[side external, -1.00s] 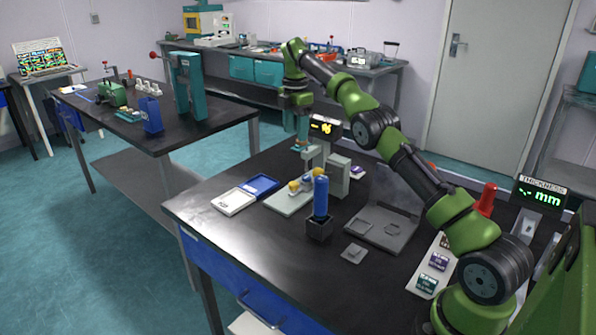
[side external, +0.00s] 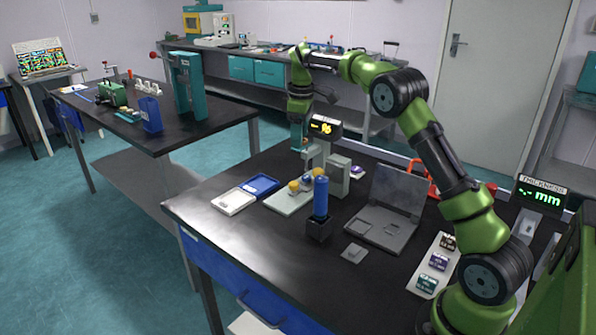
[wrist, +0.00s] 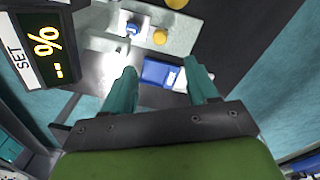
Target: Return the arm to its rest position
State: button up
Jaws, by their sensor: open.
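My gripper (side external: 297,138) hangs from the green and black arm over the back of the near black bench, behind and a little left of the display showing a percent sign (side external: 325,127). In the wrist view my gripper (wrist: 160,88) shows its two teal fingers spread apart, with nothing between them. The display (wrist: 38,42) is at the upper left there. The arm is raised and bent, reaching across the bench from the right.
A grey stand (side external: 338,172), a blue cylinder in a black holder (side external: 320,197), a blue tray (side external: 261,187), a white tray (side external: 233,201) and a grey hinged case (side external: 385,212) occupy the bench. A thickness display (side external: 540,194) stands at right. The bench's front left is clear.

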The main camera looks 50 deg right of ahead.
jog(key=s+a+r+m+t, duration=0.1)
jog(key=s+a+m+t, duration=0.1)
jog(key=s+a, duration=0.5)
jog(key=s+a+r+m+t+y, duration=0.1)
jog(key=s+a+r+m+t, duration=0.1)
jog(key=s+a+m, duration=0.2)
jog(key=s+a+r+m+t+y, duration=0.1)
jog(key=s+a+m+t, duration=0.1)
jog(key=s+a, duration=0.9)
jog(key=shift+s+r+m, duration=0.4)
jog(key=shift+s+m, duration=0.1)
jog(key=shift+s, duration=3)
